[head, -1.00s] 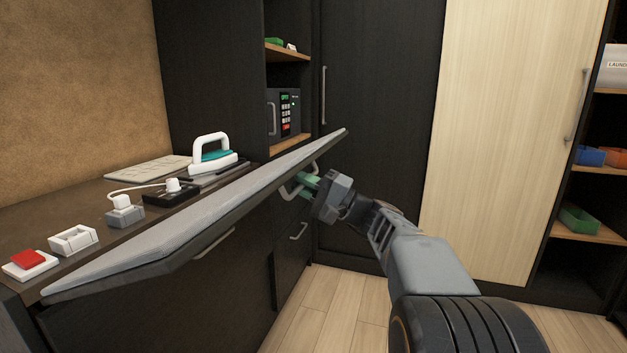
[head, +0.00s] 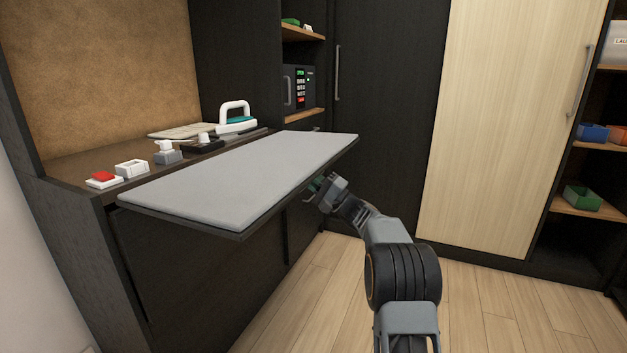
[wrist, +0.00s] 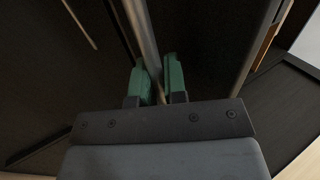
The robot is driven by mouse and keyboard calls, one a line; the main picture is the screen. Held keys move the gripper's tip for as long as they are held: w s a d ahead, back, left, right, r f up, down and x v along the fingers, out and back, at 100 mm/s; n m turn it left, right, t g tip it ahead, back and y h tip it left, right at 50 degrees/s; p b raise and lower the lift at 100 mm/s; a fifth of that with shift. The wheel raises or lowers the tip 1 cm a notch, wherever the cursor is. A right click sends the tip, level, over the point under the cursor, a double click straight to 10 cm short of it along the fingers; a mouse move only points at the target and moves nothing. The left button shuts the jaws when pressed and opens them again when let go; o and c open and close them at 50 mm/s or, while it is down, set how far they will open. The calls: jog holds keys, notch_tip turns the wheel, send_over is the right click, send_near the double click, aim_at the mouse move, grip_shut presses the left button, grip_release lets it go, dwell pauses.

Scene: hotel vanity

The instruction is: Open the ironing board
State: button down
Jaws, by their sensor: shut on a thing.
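The ironing board (head: 240,175), with a pale grey top and dark edge, sticks out from the dark cabinet front in the head view. It looks roughly level, at about counter height. My gripper (head: 314,187) is beneath its right end, partly hidden by the board. In the wrist view my gripper (wrist: 160,80) has its green fingers on both sides of a metal handle bar (wrist: 148,42). The gripper is shut on this handle. Most of the handle is hidden in the head view.
An iron (head: 236,119) stands on the counter behind the board. A red-button switch (head: 103,179), a white socket block (head: 132,168) and a plug (head: 166,152) are along the counter edge. A safe (head: 299,87) sits in the cabinet. The wooden floor (head: 490,310) at right is clear.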

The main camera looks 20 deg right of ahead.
jog(key=shift+r, duration=0.25)
jog(key=c, duration=1.2)
grip_release()
jog(key=p+v, duration=0.3)
jog(key=v, duration=1.1)
jog(key=shift+f, duration=0.2)
jog(key=shift+a, duration=0.15)
